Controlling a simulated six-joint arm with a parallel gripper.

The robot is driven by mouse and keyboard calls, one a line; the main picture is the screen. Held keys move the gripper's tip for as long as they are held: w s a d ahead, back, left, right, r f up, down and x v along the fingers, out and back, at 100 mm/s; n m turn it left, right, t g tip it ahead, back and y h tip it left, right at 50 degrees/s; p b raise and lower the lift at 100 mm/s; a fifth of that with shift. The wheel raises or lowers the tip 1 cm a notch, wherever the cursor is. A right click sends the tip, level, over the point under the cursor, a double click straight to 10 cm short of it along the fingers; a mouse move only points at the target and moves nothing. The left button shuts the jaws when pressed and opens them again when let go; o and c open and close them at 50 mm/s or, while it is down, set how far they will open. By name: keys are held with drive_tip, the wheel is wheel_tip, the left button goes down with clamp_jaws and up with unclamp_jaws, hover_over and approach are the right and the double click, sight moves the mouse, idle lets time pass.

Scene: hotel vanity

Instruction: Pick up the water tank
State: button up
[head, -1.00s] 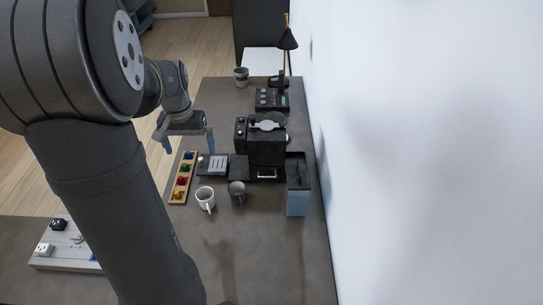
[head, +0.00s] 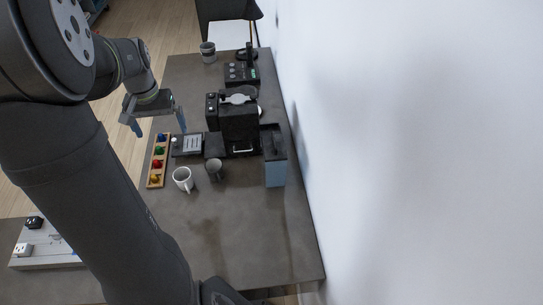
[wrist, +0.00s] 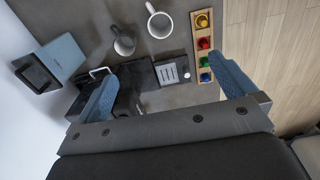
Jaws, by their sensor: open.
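The water tank (head: 276,172) is a translucent blue box with a dark top. It stands upright on the counter at the right, by the wall, beside the black coffee machine (head: 238,122). In the wrist view the tank (wrist: 66,56) shows at the upper left. My gripper (head: 158,128) is open and empty over the counter's left edge, well to the left of the tank and apart from it. Its blue fingers (wrist: 168,92) show wide apart in the wrist view, with the left one covering part of the machine.
A white mug (head: 183,179) and a grey mug (head: 214,170) stand in front of the machine. A wooden tray of colored capsules (head: 152,177) lies at the left edge. A lamp (head: 249,48) and a cup (head: 208,55) are at the back. The front counter is clear.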

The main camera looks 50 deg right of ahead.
drive_tip(key=shift+c, duration=0.9)
drive_tip(key=s+d+r+h, duration=0.1)
drive_tip(key=s+d+r, duration=0.1)
drive_tip(key=s+d, duration=0.75)
drive_tip(key=g, duration=0.2)
hover_over(267, 147)
drive_tip(key=shift+h, duration=0.3)
drive_tip(key=x, duration=0.3)
drive_tip(key=w+x, duration=0.1)
drive_tip(key=x, duration=0.2)
drive_tip(key=a+x, duration=0.1)
drive_tip(key=x, duration=0.2)
drive_tip(key=shift+w+a+f, duration=0.15)
drive_tip(key=shift+w+f, duration=0.1)
drive_tip(key=shift+f, duration=0.05)
drive_tip(key=shift+d+x, duration=0.2)
drive_tip(key=shift+x, duration=1.2)
drive_tip(key=shift+d+x, duration=0.2)
drive_tip(key=shift+x, duration=1.2)
drive_tip(key=shift+r, duration=0.15)
drive_tip(key=c, duration=1.8)
